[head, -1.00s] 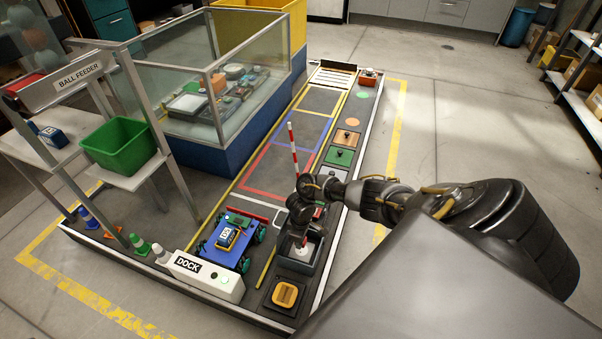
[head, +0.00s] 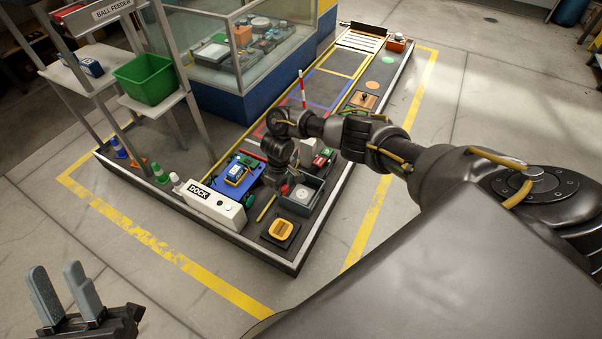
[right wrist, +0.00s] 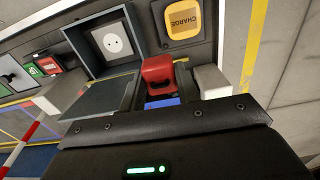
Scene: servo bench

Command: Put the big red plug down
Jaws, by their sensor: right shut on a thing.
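The big red plug (right wrist: 158,70) is in the right wrist view, between the fingers of my right gripper (right wrist: 160,88). That gripper is shut on it. In the head view my right gripper (head: 282,182) points down between the blue vehicle (head: 238,174) and the dark tray with the white socket (head: 302,194); the plug is mostly hidden there. The socket also shows bare in the right wrist view (right wrist: 118,41), apart from the plug. I cannot tell whether the plug touches the surface below. My left gripper (head: 64,288) is open and empty at the lower left, over the floor.
A yellow charge button (head: 281,230) sits at the near end of the bench. The white dock block (head: 214,205) stands left of it. A red-and-white pole (head: 302,88) rises behind my right gripper. The ball feeder with a green bin (head: 147,80) stands at the left.

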